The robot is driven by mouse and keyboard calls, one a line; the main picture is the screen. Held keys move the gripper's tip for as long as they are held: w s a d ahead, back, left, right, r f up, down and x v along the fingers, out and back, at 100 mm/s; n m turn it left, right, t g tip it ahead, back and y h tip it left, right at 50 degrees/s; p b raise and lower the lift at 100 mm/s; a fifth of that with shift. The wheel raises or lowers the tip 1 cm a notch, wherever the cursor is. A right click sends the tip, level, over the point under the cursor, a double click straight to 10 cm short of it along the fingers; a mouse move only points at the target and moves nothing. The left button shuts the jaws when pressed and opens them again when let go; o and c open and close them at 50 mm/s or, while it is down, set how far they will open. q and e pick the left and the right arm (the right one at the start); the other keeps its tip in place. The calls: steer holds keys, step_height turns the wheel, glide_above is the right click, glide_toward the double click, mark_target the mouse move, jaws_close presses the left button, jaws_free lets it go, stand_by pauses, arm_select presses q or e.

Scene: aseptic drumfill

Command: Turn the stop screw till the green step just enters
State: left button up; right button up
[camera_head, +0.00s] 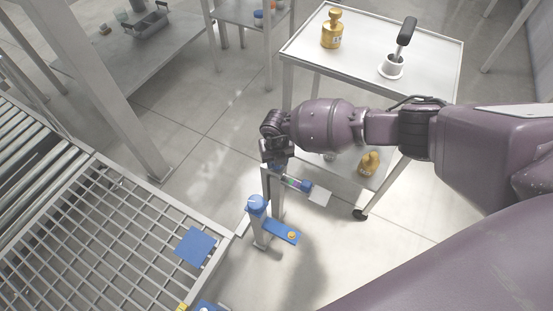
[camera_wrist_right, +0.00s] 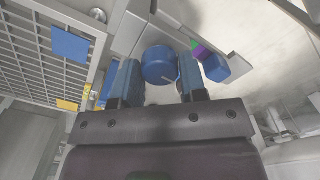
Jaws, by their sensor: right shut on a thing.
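A blue round knob (camera_wrist_right: 160,65) with a pale line on its face, which looks like the stop screw's head, sits between the two blue fingers of my right gripper (camera_wrist_right: 157,80). In the head view this gripper (camera_head: 281,168) points down at the left end of a small gauge, and its grip is largely hidden there. Beside it on the gauge are a green band (camera_head: 290,181), a purple part (camera_wrist_right: 203,51) and a blue block (camera_head: 307,186). The green also shows in the right wrist view (camera_wrist_right: 195,44). How far the green step enters is too small to tell. My left gripper is not visible.
A blue-capped post (camera_head: 257,204) with a blue arm (camera_head: 282,231) stands just below the gauge. A grating table (camera_head: 110,235) with a blue plate (camera_head: 195,246) is at left. A white-topped cart (camera_head: 430,65) carrying brass pieces stands behind my right arm.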

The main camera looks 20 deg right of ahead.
steer(key=o, duration=0.9)
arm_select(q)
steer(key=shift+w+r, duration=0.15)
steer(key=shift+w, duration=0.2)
arm_select(e)
steer(key=shift+o, duration=0.2)
steer(key=shift+r, duration=0.1)
steer(key=shift+r, duration=0.3)
steer(key=r, duration=0.1)
steer(key=r+p, duration=0.1)
steer(key=r, duration=0.1)
steer(key=shift+w, duration=0.2)
step_height(320, 180, up, 6)
steer(key=p, duration=0.2)
steer(key=shift+s+f+p, duration=0.1)
steer(key=shift+f+p, duration=0.1)
steer(key=shift+p, duration=0.15)
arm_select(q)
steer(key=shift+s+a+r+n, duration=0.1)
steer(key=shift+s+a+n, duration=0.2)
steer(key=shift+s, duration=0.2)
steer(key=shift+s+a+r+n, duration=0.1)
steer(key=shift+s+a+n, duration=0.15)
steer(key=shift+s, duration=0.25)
arm_select(e)
steer(key=shift+s+r, duration=0.15)
steer(key=shift+r, duration=0.6)
steer(key=shift+f, duration=0.1)
